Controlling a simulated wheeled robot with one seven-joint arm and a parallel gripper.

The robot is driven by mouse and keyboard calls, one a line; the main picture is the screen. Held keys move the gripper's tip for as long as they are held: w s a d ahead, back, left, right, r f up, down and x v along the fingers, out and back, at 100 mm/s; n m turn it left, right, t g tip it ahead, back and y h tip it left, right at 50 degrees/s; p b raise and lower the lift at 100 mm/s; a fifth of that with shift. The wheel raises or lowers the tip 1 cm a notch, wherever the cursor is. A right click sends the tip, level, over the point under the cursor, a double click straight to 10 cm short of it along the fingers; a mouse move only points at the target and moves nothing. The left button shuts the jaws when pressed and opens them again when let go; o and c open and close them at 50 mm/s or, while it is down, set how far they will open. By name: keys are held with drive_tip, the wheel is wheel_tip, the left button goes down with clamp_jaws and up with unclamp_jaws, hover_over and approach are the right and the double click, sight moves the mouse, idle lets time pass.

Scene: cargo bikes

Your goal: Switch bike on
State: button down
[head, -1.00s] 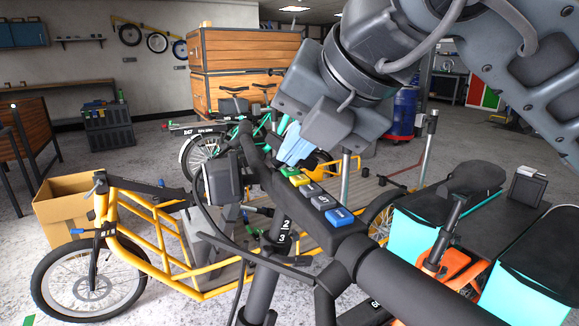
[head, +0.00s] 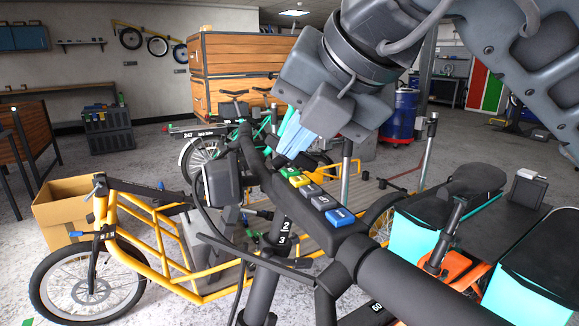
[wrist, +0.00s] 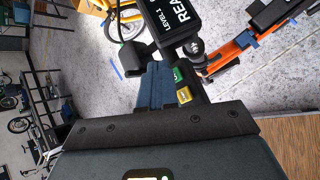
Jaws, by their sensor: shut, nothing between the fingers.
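A dark handlebar control bar carries a row of coloured buttons. The green button (head: 290,172) is at the far end, then a yellow button (head: 299,181), grey buttons (head: 317,196) and a blue button (head: 340,216) nearest me. My gripper (head: 286,154) is shut and empty, its pale blue fingers pointing down just above the green end, apparently not touching. In the wrist view the fingers (wrist: 153,70) are beside the green button (wrist: 178,75) and yellow button (wrist: 184,95). A display (wrist: 180,18) there reads "LEVEL 1" and "REA", cut off by the frame.
A yellow cargo bike (head: 160,235) stands at left beside a cardboard box (head: 62,208). An orange bike with turquoise bags (head: 412,235) is at right. Wooden crates (head: 240,70) and a blue barrel (head: 402,112) stand behind. The handlebar fills the near foreground.

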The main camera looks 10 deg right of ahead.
sight(295, 170)
wheel_tip(295, 170, up, 6)
drive_tip(key=p, duration=0.2)
drive_tip(key=shift+w+p, duration=0.15)
drive_tip(key=shift+p, duration=0.15)
